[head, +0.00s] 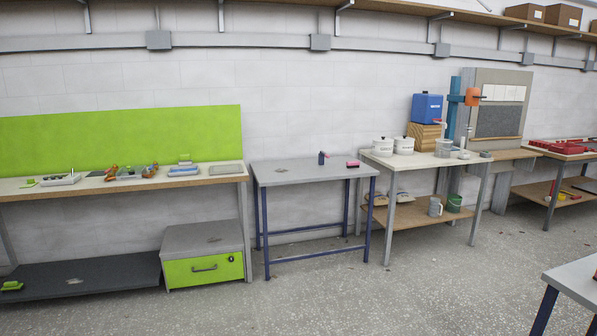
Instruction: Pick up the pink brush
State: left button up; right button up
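A small pink and dark item (352,164), which looks like the pink brush, lies on the grey top of a table with blue legs (295,173). It is near the right end of that table and too small to make out in detail. A small dark blue upright item (321,158) with a bit of pink at its top stands to its left, apart from it. Neither of my grippers is in view.
A long bench (220,179) with trays and small items stands left, before a green panel (120,137). A green-fronted drawer box (204,269) is under it. A table with white pots (383,146) stands right. A grey table corner (575,278) is near, lower right. The central floor is clear.

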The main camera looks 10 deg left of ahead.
aim_at(352, 164)
jog(key=i+z, duration=0.15)
jog(key=i, duration=2.6)
